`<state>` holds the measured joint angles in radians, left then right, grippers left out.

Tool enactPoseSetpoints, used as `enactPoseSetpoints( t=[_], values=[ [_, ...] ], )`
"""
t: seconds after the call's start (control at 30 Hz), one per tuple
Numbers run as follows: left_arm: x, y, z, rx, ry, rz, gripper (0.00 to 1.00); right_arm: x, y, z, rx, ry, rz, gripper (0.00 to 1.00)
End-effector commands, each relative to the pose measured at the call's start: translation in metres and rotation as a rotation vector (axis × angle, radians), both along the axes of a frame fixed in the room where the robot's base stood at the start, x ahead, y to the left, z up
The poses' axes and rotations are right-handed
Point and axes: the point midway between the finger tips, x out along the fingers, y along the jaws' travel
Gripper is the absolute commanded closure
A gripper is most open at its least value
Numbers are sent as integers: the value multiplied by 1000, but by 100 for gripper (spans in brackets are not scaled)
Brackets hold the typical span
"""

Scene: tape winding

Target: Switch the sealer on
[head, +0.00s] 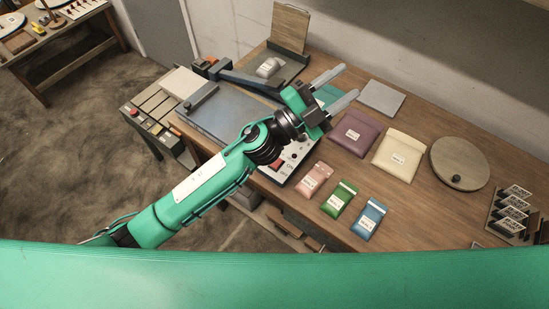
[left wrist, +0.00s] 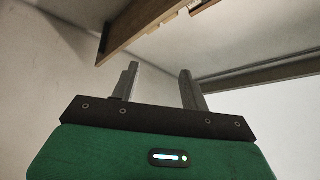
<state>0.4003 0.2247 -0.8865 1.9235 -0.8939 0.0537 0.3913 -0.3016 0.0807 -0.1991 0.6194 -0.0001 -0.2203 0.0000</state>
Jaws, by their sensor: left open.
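The sealer is a machine with a flat grey top (head: 207,113) on the left part of the wooden table. Its pale control panel (head: 301,156) shows a red switch (head: 277,164), small dark knobs and an "ON" marking. My left arm crosses in front of the sealer and hides part of it. My left gripper (head: 350,82) is open and empty, past the panel and above the back of the table, pointing up and to the right. In the left wrist view its two fingers (left wrist: 160,75) stand apart with nothing between them. My right gripper is not in view.
Pink, green and blue pouches (head: 340,198) lie right of the panel. Purple (head: 356,132) and cream (head: 398,154) pouches lie behind them. A round wooden disc (head: 459,162) and a card rack (head: 513,214) are at the right. A dark bar (head: 247,83) runs behind the sealer.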

Motion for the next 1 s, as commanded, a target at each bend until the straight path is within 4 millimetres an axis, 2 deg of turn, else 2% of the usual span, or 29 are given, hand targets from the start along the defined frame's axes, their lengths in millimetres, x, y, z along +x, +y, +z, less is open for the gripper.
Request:
enactPoseSetpoints(
  t=[0.03,0.1,0.23,0.37,0.47,0.57,0.7,0.8,0.9,1.0],
  values=[
    [-14,-17,9,50,-91,-83,55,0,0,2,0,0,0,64],
    [-38,-38,11,130,-207,-206,55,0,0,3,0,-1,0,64],
    [-78,-62,-6,318,-402,-426,55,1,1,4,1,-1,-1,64],
    [-104,-68,-42,554,-564,-630,55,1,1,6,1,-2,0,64],
    [-109,-56,-77,770,-663,-767,55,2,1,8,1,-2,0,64],
    [-101,-33,-112,1013,-737,-884,55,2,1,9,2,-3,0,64],
    [-68,18,-149,1387,-788,-999,55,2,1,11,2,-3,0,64],
    [-37,59,-161,1638,-787,-1037,55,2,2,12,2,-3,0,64],
    [-12,93,-164,1835,-768,-1050,55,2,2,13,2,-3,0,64],
    [5,115,-162,1961,-748,-1047,55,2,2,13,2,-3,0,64]
  ],
)
